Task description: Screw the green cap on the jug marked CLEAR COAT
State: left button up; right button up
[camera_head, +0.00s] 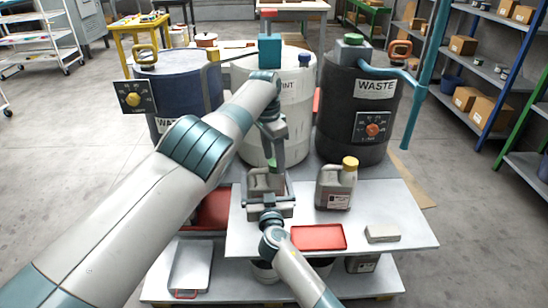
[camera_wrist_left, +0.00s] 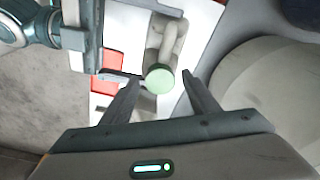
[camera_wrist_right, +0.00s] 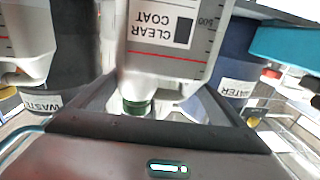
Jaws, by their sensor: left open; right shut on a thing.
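The grey jug marked CLEAR COAT (camera_wrist_right: 165,45) stands on the white table; in the head view the jug (camera_head: 262,182) is partly hidden by my arms. The green cap (camera_wrist_right: 138,107) is at the jug's mouth; how far it is threaded cannot be told. My right gripper (camera_head: 268,204) is shut on the jug, its fingers on either side of it in the right wrist view. My left gripper (camera_wrist_left: 160,82) is open above the jug, with the green cap (camera_wrist_left: 158,79) between its spread fingertips, apparently not gripped.
A second jug with a yellow cap (camera_head: 334,188) stands to the right. A red tray (camera_head: 318,237) and a grey block (camera_head: 382,233) lie toward the table's front. Large drums, including a black WASTE drum (camera_head: 352,115), stand close behind. The table (camera_head: 420,240) is bare at its right front corner.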

pick_arm(q)
jog(key=shift+r, duration=2.25)
jog(key=o, duration=0.5)
jog(key=shift+o, duration=0.2)
jog(key=shift+f, duration=0.1)
